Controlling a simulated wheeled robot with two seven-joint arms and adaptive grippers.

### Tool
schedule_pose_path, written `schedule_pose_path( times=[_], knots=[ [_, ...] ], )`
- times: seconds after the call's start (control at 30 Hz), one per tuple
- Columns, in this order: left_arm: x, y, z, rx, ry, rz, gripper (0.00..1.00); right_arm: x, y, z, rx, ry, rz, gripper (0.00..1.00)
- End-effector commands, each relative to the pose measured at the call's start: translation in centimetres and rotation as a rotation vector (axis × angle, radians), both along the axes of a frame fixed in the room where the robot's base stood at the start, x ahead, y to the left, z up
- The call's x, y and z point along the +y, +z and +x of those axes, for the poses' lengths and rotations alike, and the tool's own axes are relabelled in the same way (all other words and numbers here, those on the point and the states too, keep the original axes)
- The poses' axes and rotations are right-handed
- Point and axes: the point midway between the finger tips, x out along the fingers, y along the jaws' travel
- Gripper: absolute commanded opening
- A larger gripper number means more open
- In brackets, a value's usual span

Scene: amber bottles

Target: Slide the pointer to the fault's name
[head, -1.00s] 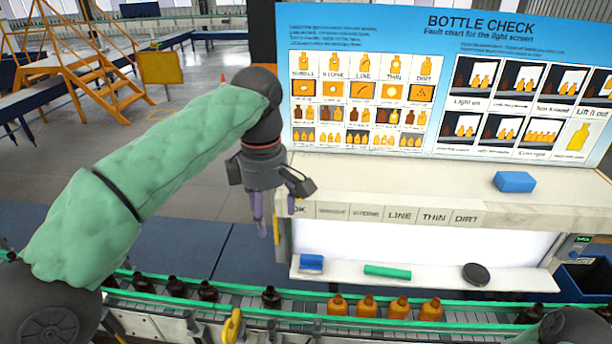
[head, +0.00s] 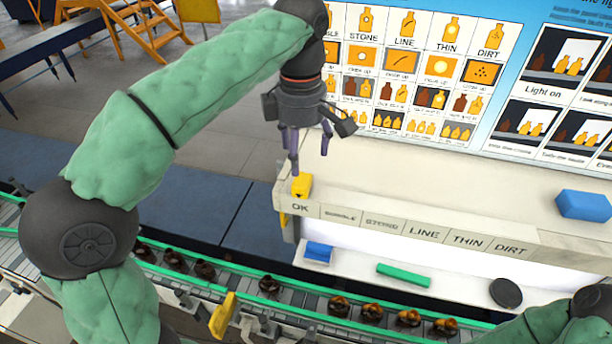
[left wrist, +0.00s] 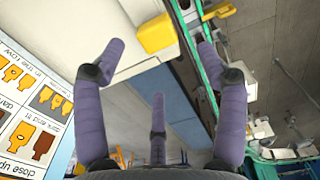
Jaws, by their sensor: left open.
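The yellow pointer (head: 301,185) sits at the left end of the label strip (head: 410,228), just above the OK label. The strip reads OK, BUBBLE, STONE, LINE, THIN, DIRT from left to right. My left gripper (head: 309,158) is open and empty, its purple fingers hanging just above the pointer. The left wrist view shows the pointer (left wrist: 157,33) beyond and between the spread fingertips, apart from them. Amber bottles (head: 372,311) stand on the conveyor in front of the bright screen; their fault is too small to tell. My right gripper is out of view.
A fault chart (head: 425,65) stands behind the shelf. A blue block (head: 583,205) lies on the top ledge at right. Below the strip lie a blue-and-white block (head: 318,253), a green bar (head: 403,275) and a dark round puck (head: 506,292). A yellow lever (head: 223,315) rises by the conveyor.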

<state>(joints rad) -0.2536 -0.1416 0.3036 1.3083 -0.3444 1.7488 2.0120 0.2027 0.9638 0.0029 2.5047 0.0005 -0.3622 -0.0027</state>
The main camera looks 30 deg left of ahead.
Motion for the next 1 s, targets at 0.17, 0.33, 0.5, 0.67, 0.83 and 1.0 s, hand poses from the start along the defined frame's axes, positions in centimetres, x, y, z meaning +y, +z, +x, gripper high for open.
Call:
schedule_pose_path(
  times=[0.17,0.33,0.5,0.67,0.83,1.0],
  knots=[
    [0.0,-3.4,-0.1,0.008,0.000,0.001,0.73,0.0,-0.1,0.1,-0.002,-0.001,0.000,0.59],
    [0.0,-6.2,-0.1,0.005,0.000,0.001,0.73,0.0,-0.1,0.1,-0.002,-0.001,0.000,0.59],
    [0.0,-8.0,0.0,0.003,0.001,0.000,0.73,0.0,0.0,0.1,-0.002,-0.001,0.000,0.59],
    [0.0,-8.8,0.0,0.004,0.000,0.000,0.73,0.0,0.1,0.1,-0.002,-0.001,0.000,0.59],
    [0.0,-8.9,0.0,0.003,-0.001,0.000,0.73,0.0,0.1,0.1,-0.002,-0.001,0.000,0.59],
    [0.0,-8.9,0.0,0.003,-0.001,0.000,0.53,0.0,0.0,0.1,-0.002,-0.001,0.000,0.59]
  ],
)
